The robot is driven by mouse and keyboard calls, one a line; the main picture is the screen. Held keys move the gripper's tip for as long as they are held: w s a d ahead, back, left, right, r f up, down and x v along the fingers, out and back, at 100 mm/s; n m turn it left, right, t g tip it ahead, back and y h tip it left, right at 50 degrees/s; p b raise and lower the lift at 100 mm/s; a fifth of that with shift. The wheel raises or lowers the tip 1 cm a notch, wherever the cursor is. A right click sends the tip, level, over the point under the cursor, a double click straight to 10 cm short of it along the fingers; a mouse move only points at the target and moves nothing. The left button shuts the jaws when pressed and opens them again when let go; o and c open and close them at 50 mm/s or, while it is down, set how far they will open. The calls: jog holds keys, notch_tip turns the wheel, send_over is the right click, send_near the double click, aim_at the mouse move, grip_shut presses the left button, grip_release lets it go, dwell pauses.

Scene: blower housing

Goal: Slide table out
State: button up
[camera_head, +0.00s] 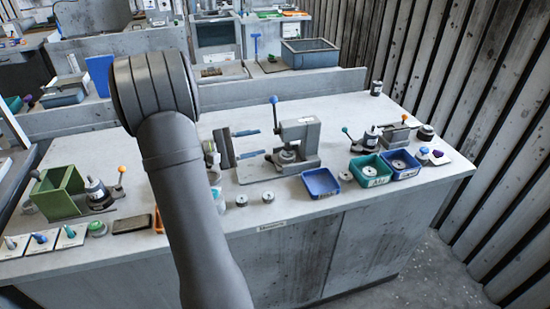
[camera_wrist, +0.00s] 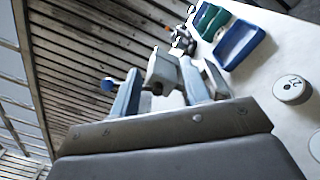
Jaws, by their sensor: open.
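A grey press (camera_head: 300,140) stands on the bench in the middle of the head view, with a blue-knobbed lever (camera_head: 273,101) upright at its left. A low grey plate (camera_head: 256,173) lies at its base, on the side towards my gripper; I cannot tell if this is the slide table. My gripper (camera_head: 260,142) is open and empty, just left of the press, its two fingers pointing at it. In the wrist view the fingers (camera_wrist: 165,72) are spread, with the press body (camera_wrist: 162,68) seen between and beyond them. Contact with the press cannot be told.
Blue (camera_head: 321,183) and green (camera_head: 370,171) bins stand right of the press, another blue bin (camera_head: 400,164) beyond. Small round parts (camera_head: 267,197) lie on the front edge. A green fixture (camera_head: 60,190) stands at the left. My arm hides part of the bench.

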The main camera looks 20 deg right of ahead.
jog(key=w+a+f+n+g+y, duration=0.1)
jog(key=w+a+n+y, duration=0.15)
jog(key=w+y, duration=0.2)
jog(key=n+y, duration=0.4)
jog(key=y, duration=0.1)
send_near(268, 157)
jog(key=shift+t, duration=0.5)
jog(key=x, duration=1)
jog(key=shift+d+f, duration=0.15)
jog(key=shift+f, duration=0.25)
grip_shut()
